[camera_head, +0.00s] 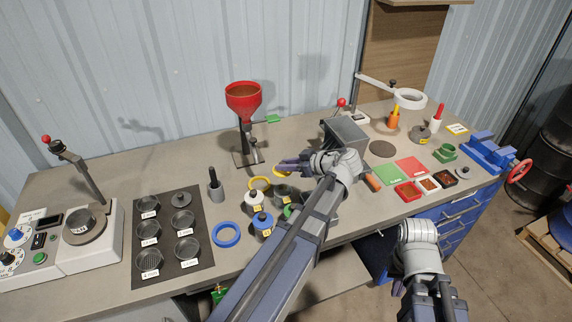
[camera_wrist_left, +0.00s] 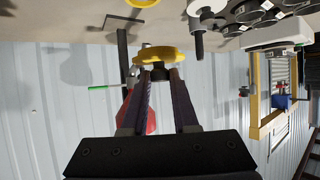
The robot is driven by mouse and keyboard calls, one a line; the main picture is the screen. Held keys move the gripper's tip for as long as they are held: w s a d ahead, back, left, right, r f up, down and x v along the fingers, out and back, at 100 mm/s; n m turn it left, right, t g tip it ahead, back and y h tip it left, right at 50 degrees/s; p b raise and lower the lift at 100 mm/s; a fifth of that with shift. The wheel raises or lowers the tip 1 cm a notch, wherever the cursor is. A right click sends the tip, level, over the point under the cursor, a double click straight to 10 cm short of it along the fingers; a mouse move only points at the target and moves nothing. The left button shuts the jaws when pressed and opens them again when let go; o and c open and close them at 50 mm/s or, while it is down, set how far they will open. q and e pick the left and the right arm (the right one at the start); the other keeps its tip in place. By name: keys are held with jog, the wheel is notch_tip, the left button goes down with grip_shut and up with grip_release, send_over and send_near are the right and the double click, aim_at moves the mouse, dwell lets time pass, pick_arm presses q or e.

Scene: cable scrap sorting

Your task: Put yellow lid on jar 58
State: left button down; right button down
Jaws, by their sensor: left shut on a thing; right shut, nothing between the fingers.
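My left gripper (camera_head: 284,166) is shut on a yellow lid (camera_wrist_left: 158,54), above the bench behind the jars. The lid's dark knob sits between the fingertips in the left wrist view (camera_wrist_left: 160,73).
A red funnel on a stand (camera_head: 243,97) is behind the left gripper. A blue ring (camera_head: 226,234) and a black tray of labelled tins (camera_head: 172,266) lie to the left. A grey box (camera_head: 345,135), coloured mats and small bins are to the right. My left forearm covers part of the bench front.

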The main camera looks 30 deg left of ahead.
pick_arm(q)
notch_tip(320, 180, down, 9)
jog(key=b, duration=0.8)
jog(key=shift+r, duration=0.15)
dwell(0.5)
jog(key=c, duration=0.6)
grip_release()
jog(key=p+v, duration=0.3)
jog(key=v, duration=0.4)
jog(key=shift+d+r, duration=0.15)
jog(key=shift+d, duration=0.2)
